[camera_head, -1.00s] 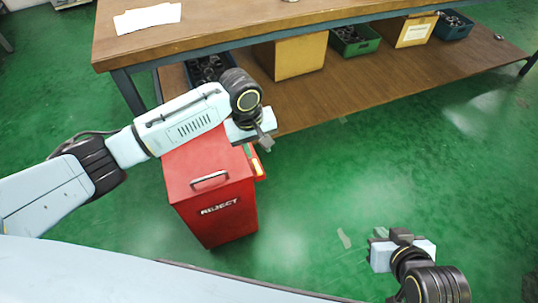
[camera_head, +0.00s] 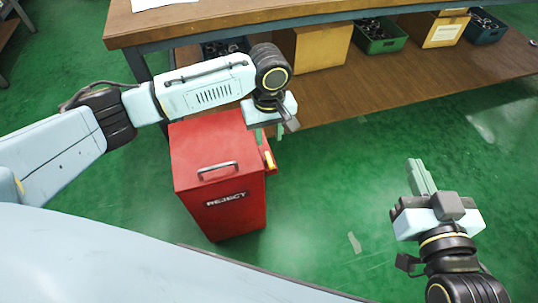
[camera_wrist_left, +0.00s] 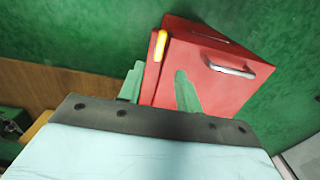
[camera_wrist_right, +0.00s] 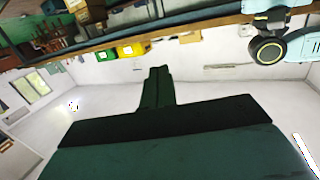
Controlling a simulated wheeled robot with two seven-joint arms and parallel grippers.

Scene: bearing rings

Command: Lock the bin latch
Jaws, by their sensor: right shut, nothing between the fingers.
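The red bin marked REJECT (camera_head: 217,175) stands upright on the floor with its lid down. A grey handle (camera_head: 217,167) is on its lid. The yellow-orange latch (camera_head: 269,160) is on the bin's right side, and it also shows in the left wrist view (camera_wrist_left: 160,46). My left gripper (camera_head: 268,136) is open and empty, pointing down just above and behind the latch. In the left wrist view its two green fingers (camera_wrist_left: 158,88) are apart, with the bin's edge beyond them. My right gripper (camera_head: 422,177) is shut and empty over the floor at right, away from the bin.
A wooden workbench (camera_head: 300,18) with a lower shelf (camera_head: 330,90) stands behind the bin, close to my left arm. Cardboard boxes (camera_head: 322,50) and a green crate (camera_head: 380,38) sit on the shelf.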

